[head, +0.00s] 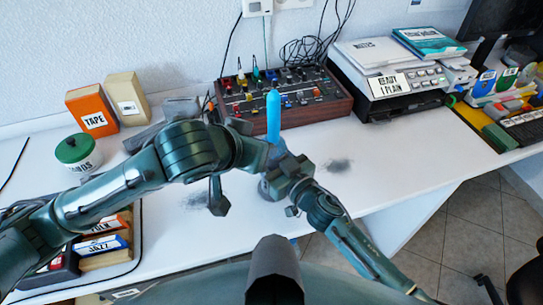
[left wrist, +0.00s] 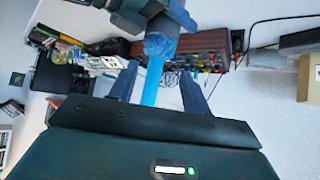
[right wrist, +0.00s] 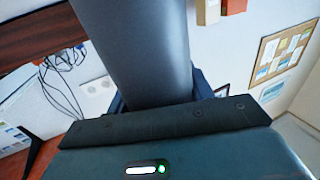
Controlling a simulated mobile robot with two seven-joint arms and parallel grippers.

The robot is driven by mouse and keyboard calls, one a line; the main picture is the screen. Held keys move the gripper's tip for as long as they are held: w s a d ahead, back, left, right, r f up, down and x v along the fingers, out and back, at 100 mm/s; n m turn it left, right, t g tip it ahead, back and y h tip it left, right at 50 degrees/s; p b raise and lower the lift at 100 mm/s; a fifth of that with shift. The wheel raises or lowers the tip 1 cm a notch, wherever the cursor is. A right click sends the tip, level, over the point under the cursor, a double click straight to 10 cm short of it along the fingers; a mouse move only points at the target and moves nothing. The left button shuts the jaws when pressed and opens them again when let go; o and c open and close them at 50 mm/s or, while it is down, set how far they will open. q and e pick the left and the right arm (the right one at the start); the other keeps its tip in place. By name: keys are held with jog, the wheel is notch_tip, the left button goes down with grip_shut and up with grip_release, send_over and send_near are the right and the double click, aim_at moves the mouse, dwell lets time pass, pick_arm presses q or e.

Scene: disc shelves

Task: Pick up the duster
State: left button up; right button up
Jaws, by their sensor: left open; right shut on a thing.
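The duster's light blue handle (head: 273,115) stands upright over the white table in the head view. A grey fluffy part, apparently its head, shows lower down by my gripper parts. In the left wrist view the duster (left wrist: 151,82) shows its blue handle and fluffy grey-blue head. My left gripper (left wrist: 158,72) is open, with the handle seen between its fingers. Contact cannot be told. My right gripper (head: 286,174) is shut by the duster's lower part. In the right wrist view a large dark grey cylinder hides most of its fingers, so the grip itself is hidden.
A mixer (head: 310,92) stands right behind the duster. A printer (head: 395,85) is at right. An orange box (head: 90,108) and a green-lidded jar (head: 78,153) are at left. Dark dusty patches (head: 338,165) mark the table. Free table lies right of my right gripper.

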aim_at(275, 96)
pick_arm(q)
jog(key=w+r, duration=0.1)
jog(key=w+d+r+n+g+y, duration=0.1)
jog(key=r, duration=0.1)
jog(key=w+d+r+n+g, duration=0.1)
jog(key=shift+w+d+r+y, duration=0.15)
jog(key=shift+w+r+y, duration=0.15)
jog(key=shift+r, duration=0.1)
notch_tip(275, 96, up, 8)
jog(key=d+n+g+y, duration=0.2)
jog(key=x, duration=0.6)
jog(key=shift+s+a+f, duration=0.1)
jog(key=shift+a, duration=0.25)
jog(key=x, duration=0.5)
jog(key=shift+a, duration=0.2)
grip_shut()
